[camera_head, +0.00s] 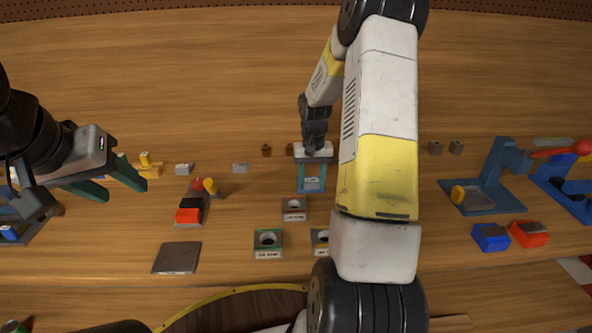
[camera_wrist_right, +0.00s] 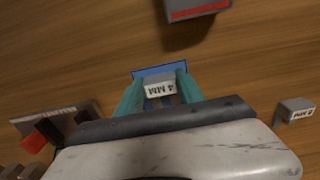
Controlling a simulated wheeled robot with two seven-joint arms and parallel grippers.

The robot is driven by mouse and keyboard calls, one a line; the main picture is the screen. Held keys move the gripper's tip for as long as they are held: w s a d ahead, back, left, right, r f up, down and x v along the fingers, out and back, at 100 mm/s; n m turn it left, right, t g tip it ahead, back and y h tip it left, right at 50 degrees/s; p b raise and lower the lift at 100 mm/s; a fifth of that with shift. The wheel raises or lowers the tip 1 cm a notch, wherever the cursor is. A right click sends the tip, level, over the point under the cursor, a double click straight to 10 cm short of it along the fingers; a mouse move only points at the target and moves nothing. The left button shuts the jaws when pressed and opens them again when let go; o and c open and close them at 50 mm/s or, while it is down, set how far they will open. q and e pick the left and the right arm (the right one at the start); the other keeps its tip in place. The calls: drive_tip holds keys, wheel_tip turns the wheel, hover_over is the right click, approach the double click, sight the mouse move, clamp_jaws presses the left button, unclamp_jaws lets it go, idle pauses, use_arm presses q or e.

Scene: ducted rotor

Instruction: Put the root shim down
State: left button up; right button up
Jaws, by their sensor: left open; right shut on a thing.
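The root shim, a small grey block marked "4 MM" (camera_wrist_right: 160,86), sits between the teal fingers of my right gripper (camera_wrist_right: 159,94) in the right wrist view. In the head view my right gripper (camera_head: 312,179) points down over the table, and the shim (camera_head: 312,183) shows small between its fingers. A blue piece (camera_wrist_right: 158,71) shows just behind and under the shim; whether the shim touches it I cannot tell. My left gripper (camera_head: 110,179) is open and empty at the left, above the table.
A second shim marked "2 MM" (camera_wrist_right: 295,109) lies apart at the right of the wrist view. Blue fixtures (camera_head: 487,190) stand at the right.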

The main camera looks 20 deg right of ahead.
sight(312, 181)
drive_tip(key=shift+f, duration=0.1)
drive_tip(key=o, duration=1.3)
drive_tip(key=shift+o, duration=0.2)
wheel_tip(312, 181, up, 12)
drive_tip(key=s+a+r+n+t, duration=0.1)
drive_tip(key=s+a+r+t, duration=0.2)
drive_tip(key=s+a+r, duration=0.55)
drive_tip(key=s+a+r+n+t+y, duration=0.1)
drive_tip(key=s+a+r, duration=0.1)
drive_tip(key=s, duration=0.6)
drive_tip(key=s+a+r+n+t+y, duration=0.1)
drive_tip(key=s+a+r+t, duration=0.1)
drive_tip(key=s, duration=0.5)
drive_tip(key=shift+s+a+r, duration=0.35)
drive_tip(key=shift+a+r, duration=0.35)
drive_tip(key=shift+r, duration=0.05)
